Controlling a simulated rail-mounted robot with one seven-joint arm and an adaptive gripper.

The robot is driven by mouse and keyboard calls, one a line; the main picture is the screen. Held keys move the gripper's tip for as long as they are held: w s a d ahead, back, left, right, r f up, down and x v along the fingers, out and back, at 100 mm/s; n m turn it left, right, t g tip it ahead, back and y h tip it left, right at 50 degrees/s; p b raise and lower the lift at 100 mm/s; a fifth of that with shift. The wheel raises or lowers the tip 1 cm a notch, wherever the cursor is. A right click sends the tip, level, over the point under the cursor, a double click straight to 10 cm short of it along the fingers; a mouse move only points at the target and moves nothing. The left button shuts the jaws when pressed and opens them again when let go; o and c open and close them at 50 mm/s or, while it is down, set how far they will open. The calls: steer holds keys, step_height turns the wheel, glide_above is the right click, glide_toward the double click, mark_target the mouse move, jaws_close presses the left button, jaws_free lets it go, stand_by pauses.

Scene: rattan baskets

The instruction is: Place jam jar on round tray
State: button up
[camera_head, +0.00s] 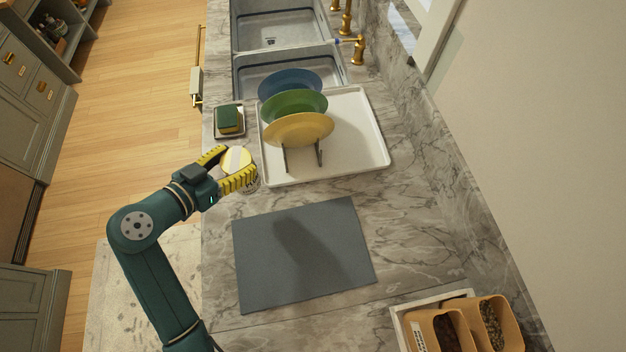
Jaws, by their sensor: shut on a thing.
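My gripper (241,162) has its yellow fingers shut on a small round jar (237,158) with a pale yellow and whitish top. I take this to be the jam jar; the fingers hide much of its side. The gripper holds it at the left edge of the marble counter, just left of the white rectangular dish tray. I cannot tell how far above the counter it is. No round tray shows in this view.
The white dish tray (366,138) holds blue, green and yellow plates in a rack. A green sponge (229,119) sits on a small dish. A grey rectangular mat (340,235) lies bare in front. Orange containers (497,322) stand front right; sinks are behind.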

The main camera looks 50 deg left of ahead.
steer(key=shift+s+a, duration=0.25)
steer(key=shift+s, duration=0.05)
step_height(320, 180, down, 10)
steer(key=shift+r+b, duration=0.1)
steer(key=shift+b, duration=0.2)
steer(key=shift+f, duration=0.25)
steer(key=o, duration=1.3)
steer(key=shift+c, duration=0.2)
